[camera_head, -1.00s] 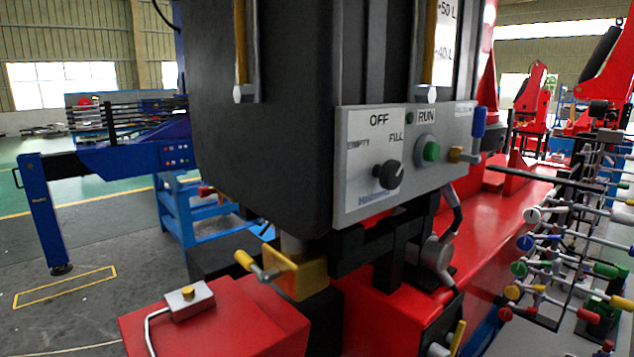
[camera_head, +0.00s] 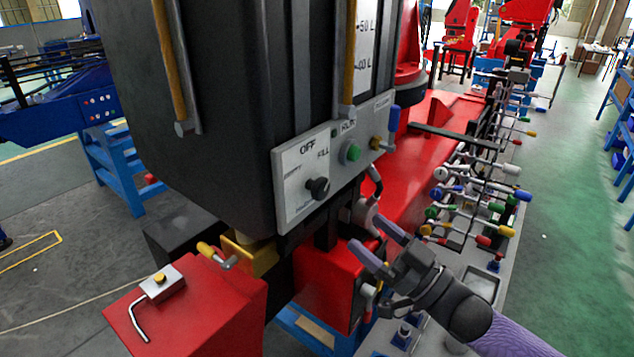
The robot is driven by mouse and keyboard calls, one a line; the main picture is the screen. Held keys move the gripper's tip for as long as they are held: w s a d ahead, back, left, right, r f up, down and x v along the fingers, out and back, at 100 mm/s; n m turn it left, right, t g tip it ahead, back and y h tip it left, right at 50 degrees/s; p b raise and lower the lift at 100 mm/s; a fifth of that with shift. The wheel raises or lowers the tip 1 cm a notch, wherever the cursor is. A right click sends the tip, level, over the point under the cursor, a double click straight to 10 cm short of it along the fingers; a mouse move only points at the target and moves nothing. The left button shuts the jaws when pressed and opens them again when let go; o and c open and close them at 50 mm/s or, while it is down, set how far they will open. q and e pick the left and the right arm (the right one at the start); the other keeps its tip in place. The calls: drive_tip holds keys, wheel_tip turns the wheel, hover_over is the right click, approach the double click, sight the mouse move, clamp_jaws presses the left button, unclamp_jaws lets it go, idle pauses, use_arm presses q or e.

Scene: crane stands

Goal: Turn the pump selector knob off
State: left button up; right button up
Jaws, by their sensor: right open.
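The black pump selector knob (camera_head: 317,188) sits on the light grey control panel (camera_head: 296,210), on the front of the dark tank. Labels OFF, FILL and EMPTY surround it; its pointer direction is too small to tell for sure. A green button (camera_head: 350,152) by the RUN label is to its right. My right gripper (camera_head: 369,243) comes in from the lower right with its two purple fingers spread apart. It is empty, below and to the right of the knob, and not touching the panel. My left gripper is not in view.
The dark tank (camera_head: 225,110) stands above a red base. A blue-handled lever (camera_head: 393,119) sticks up at the panel's right end. A rack of coloured levers (camera_head: 470,205) stands at right, with green floor beyond.

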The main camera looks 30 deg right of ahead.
sight(324, 194)
drive_tip(key=x, duration=0.3)
drive_tip(key=p+x, duration=0.1)
drive_tip(key=x, duration=0.2)
drive_tip(key=p+x, duration=0.1)
drive_tip(key=x, duration=0.2)
drive_tip(key=shift+a+r, duration=0.1)
drive_tip(key=shift+r, duration=0.25)
drive_tip(key=shift+w+a, duration=0.15)
drive_tip(key=shift+w, duration=0.2)
